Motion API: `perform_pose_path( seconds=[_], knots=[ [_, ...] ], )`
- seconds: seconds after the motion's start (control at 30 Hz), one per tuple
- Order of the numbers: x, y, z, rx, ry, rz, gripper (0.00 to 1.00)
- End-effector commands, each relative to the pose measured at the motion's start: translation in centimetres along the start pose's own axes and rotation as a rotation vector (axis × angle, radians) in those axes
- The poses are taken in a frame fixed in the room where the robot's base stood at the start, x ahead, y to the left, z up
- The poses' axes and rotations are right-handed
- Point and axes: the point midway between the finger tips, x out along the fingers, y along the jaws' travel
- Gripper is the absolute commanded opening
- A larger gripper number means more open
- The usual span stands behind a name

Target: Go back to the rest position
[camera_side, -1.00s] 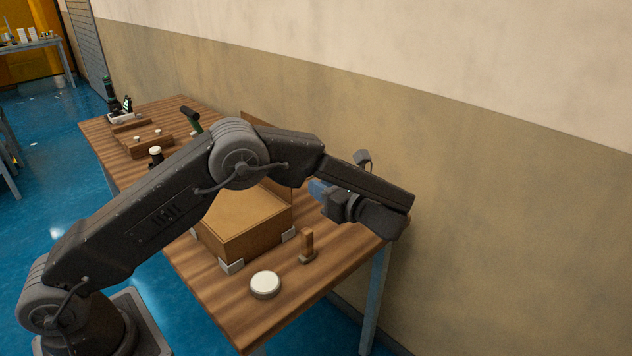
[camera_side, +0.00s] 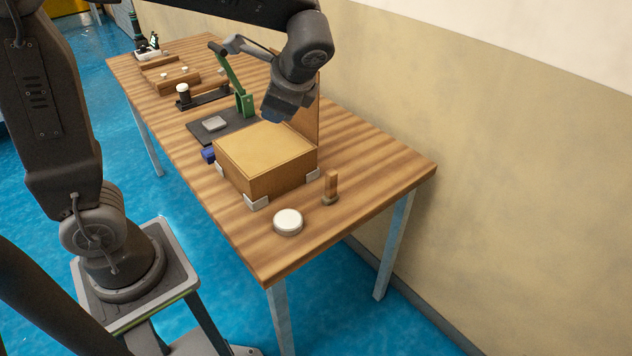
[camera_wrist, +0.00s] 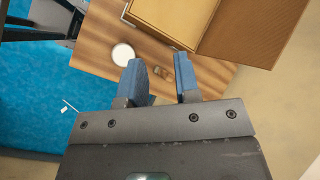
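My gripper (camera_side: 288,104) hangs above the back of the cardboard box in the side view, with blue fingers pointing down. In the wrist view its two blue fingers (camera_wrist: 159,62) are apart with nothing between them. It is open and empty. The box (camera_side: 262,180) sits on the wooden table, with an upright brown panel (camera_side: 309,115) at its back. The box also shows at the top of the wrist view (camera_wrist: 172,18).
On the wooden table (camera_side: 385,165), a white-topped round puck (camera_side: 288,221) and a small wooden post (camera_side: 331,185) stand in front of the box. A green lever (camera_side: 232,75), a dark plate (camera_side: 205,131) and wooden blocks (camera_side: 178,81) lie beyond it. A wall is at right.

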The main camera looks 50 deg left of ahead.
Motion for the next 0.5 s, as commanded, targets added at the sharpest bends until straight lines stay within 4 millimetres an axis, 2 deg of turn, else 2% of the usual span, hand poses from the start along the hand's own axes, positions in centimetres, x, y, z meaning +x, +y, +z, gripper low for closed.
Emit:
perform_pose_path(
  seconds=[0.03, 0.2, 0.4, 0.5],
  knots=[
    [-0.6, 1.1, 1.4, -0.081, 0.069, 0.028, 0.3],
    [-2.0, 5.0, 4.0, -0.353, 0.291, 0.141, 0.3],
    [-3.4, 9.2, 5.7, -0.674, 0.526, 0.279, 0.3],
    [-3.9, 10.6, 6.2, -0.798, 0.612, 0.335, 0.3]
  ],
)
